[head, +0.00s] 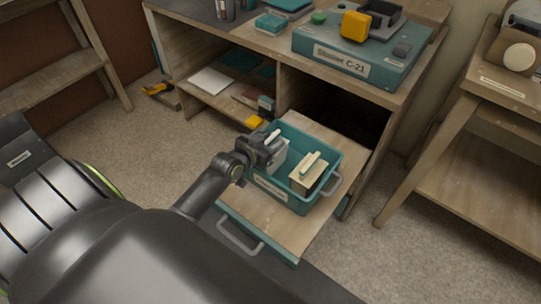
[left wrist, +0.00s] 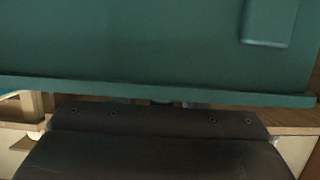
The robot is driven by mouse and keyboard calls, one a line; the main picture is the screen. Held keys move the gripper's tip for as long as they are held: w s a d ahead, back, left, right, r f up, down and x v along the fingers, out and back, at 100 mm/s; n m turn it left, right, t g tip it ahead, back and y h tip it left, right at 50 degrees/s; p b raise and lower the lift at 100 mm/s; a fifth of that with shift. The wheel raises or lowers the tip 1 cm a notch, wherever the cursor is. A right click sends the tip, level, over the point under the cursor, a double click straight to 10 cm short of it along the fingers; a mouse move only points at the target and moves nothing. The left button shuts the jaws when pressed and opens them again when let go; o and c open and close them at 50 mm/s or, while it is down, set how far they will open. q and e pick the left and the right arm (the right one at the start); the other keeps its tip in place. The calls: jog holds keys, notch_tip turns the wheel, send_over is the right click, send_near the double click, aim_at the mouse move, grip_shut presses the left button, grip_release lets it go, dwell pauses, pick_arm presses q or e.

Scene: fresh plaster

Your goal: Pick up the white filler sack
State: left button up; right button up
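A teal crate (head: 268,187) with a grey handle stands on a pulled-out wooden board. In it, a white block-like thing (head: 279,158), which looks like the white filler sack, shows partly behind my left gripper (head: 270,146). A cream sack or box (head: 307,176) with a pale strip on top is beside it on the right. My left gripper is at the top of the white thing, over the crate's left part. Whether its fingers are open or shut on it is hidden. My right gripper is out of view.
The crate stands on the board (head: 262,217), which has a handle at its front. The workbench above holds a large teal case (head: 345,62) with a yellow item (head: 355,26). A wooden side table (head: 500,95) stands at right. Open carpet lies left of the board.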

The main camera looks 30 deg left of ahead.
pick_arm(q)
grip_shut()
dwell(1.3)
